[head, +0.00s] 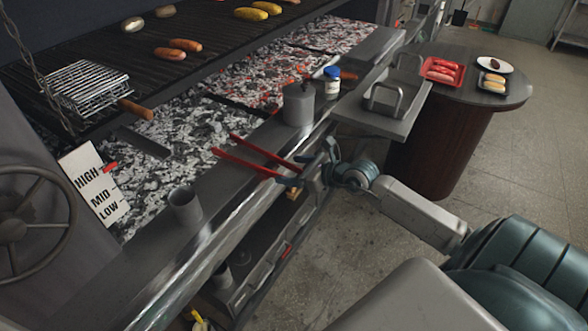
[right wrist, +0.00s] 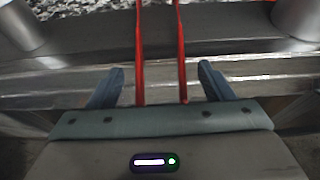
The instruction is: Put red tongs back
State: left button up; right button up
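The red tongs (head: 243,163) lie across the grill's front ledge, with their far ends over the ash and coals. Their two arms are spread apart. They also show in the right wrist view (right wrist: 139,50), running between my fingers. My right gripper (head: 298,170) is at the near end of the tongs, at the ledge's front edge. In the right wrist view its blue fingers (right wrist: 160,80) are open, one on each side of the tongs with gaps between. My left gripper is not in view.
A grey cup (head: 185,204) and a grey canister (head: 298,104) stand on the ledge (head: 235,185) either side of the tongs. A white jar with a blue lid (head: 332,82) stands farther back. A shelf below the ledge holds small items. A round table (head: 505,98) stands behind.

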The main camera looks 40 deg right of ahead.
jog(key=shift+s+d+r, duration=0.15)
jog(key=shift+s+d, duration=0.1)
jog(key=shift+s, duration=0.2)
jog(key=p+v, duration=0.9)
jog(key=v, duration=0.2)
